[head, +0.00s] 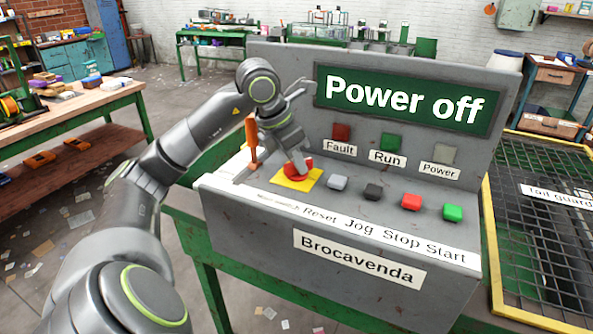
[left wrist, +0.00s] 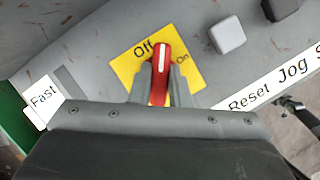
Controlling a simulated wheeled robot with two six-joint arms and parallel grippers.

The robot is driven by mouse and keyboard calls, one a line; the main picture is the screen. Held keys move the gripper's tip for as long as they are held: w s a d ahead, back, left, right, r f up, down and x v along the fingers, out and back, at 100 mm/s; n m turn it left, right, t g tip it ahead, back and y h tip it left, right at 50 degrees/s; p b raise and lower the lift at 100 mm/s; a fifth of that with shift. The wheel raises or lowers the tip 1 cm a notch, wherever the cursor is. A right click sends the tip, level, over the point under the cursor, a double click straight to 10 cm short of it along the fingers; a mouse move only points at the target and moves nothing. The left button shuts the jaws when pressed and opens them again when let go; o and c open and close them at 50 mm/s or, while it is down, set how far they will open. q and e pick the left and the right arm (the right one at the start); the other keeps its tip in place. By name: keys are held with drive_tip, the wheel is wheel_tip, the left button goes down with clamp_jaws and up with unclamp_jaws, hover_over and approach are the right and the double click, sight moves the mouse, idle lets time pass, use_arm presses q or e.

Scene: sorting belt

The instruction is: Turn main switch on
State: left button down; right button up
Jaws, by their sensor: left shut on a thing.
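The main switch is a red rotary knob (head: 297,167) on a yellow plate (head: 290,182) at the left of the grey control panel. In the left wrist view the red knob (left wrist: 160,70) has a white line, and the yellow plate (left wrist: 125,70) reads Off and On. The white line points near Off. My left gripper (head: 302,168) reaches down onto the knob. Its fingers are shut on either side of the knob in the left wrist view (left wrist: 160,88). The sign (head: 404,99) reads Power off. My right gripper is not in view.
An orange-handled lever (head: 252,140) stands just left of the knob. Reset (head: 338,183), Jog (head: 373,191), Stop (head: 411,202) and Start (head: 453,212) buttons lie to the right. A guarded mesh (head: 545,230) is at far right.

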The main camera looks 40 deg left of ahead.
use_arm(q)
drive_tip(key=m+h+b, duration=0.1)
drive_tip(key=m, duration=0.2)
drive_tip(key=m+g+h, duration=0.1)
drive_tip(key=m, duration=0.1)
drive_tip(key=shift+w+a+m, duration=0.1)
drive_tip(key=shift+m, duration=0.2)
drive_tip(key=shift+r+m+g+h, duration=0.15)
drive_tip(key=shift+m+g+h, duration=0.25)
drive_tip(key=shift+m, duration=0.8)
drive_tip(key=shift+m+g+p, duration=0.4)
drive_tip(key=shift+m+g, duration=0.1)
drive_tip(key=shift+m, duration=0.8)
drive_tip(key=c, duration=1.4)
unclamp_jaws()
drive_tip(key=shift+o, duration=0.2)
drive_tip(key=p+v, duration=1.3)
drive_tip(key=v, duration=0.4)
drive_tip(key=shift+w+a, duration=0.2)
